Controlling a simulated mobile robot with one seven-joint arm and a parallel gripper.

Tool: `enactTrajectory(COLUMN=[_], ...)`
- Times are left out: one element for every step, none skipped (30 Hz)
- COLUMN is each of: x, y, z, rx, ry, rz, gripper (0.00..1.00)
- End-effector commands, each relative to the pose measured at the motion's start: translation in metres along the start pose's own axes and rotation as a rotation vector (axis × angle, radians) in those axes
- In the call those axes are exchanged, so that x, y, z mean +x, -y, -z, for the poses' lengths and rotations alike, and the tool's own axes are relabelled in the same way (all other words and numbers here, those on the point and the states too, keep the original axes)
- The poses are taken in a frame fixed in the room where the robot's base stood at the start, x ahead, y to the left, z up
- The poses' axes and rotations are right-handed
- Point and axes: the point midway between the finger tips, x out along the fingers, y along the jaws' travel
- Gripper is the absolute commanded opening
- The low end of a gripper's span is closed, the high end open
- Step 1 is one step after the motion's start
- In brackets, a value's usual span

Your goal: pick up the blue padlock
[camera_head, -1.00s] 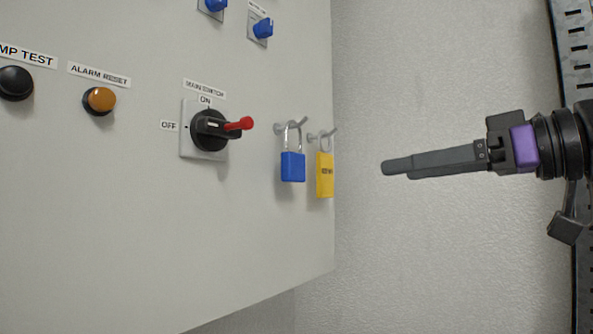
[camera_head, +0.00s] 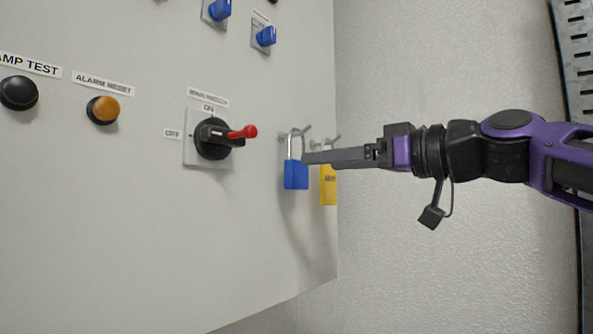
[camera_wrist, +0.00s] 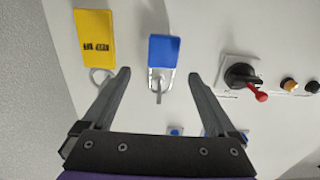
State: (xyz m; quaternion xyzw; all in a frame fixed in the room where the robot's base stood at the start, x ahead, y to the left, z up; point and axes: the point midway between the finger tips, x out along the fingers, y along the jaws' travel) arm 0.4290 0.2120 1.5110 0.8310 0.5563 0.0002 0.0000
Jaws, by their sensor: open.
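The blue padlock (camera_head: 296,175) hangs by its metal shackle from a peg on the grey panel. In the wrist view the blue padlock (camera_wrist: 164,50) is upside down, ahead of the gap between my fingers. My gripper (camera_head: 305,158) comes in from the right, with its fingertips at the padlock's right edge near the shackle in the head view. In the wrist view my gripper (camera_wrist: 159,75) is open and empty, one finger either side of the shackle and peg in the picture. Whether the fingertips touch the padlock cannot be told.
A yellow tag (camera_head: 328,184) reading "KEEP OFF" in the wrist view (camera_wrist: 95,38) hangs just right of the padlock, partly behind my fingers. The main switch (camera_head: 213,138) with a red handle (camera_head: 243,132) is to the left. Panel space below the padlock is clear.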

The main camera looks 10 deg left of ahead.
Motion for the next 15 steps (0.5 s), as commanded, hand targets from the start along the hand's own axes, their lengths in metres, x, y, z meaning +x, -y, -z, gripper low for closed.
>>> enactTrajectory(x=[0.002, 0.004, 0.007, 0.010, 0.014, 0.021, 0.026, 0.031, 0.037, 0.040, 0.043, 0.047, 0.049, 0.051, 0.053], y=[0.000, 0.000, 0.001, 0.002, 0.003, 0.004, 0.004, 0.005, 0.006, 0.005, 0.005, 0.004, 0.004, 0.004, 0.004], z=[0.000, 0.000, 0.001, 0.001, 0.002, 0.003, 0.004, 0.005, 0.006, 0.005, 0.005, 0.005, 0.005, 0.005, 0.005], rx=[0.000, 0.000, 0.000, -0.001, -0.001, -0.002, -0.001, -0.001, -0.002, 0.000, 0.000, 0.000, 0.001, 0.001, 0.000], ry=[0.000, 0.000, 0.001, 0.002, 0.002, 0.003, 0.002, 0.002, 0.002, 0.001, 0.001, 0.000, 0.000, 0.000, -0.001], rz=[0.000, 0.000, 0.001, 0.002, 0.002, 0.003, 0.003, 0.003, 0.003, 0.003, 0.003, 0.002, 0.001, 0.001, 0.001], gripper=[0.93, 0.93, 0.93, 0.93, 0.93, 0.93, 0.93, 0.93, 0.93, 0.93, 0.93, 0.93, 0.93, 0.93, 0.93])
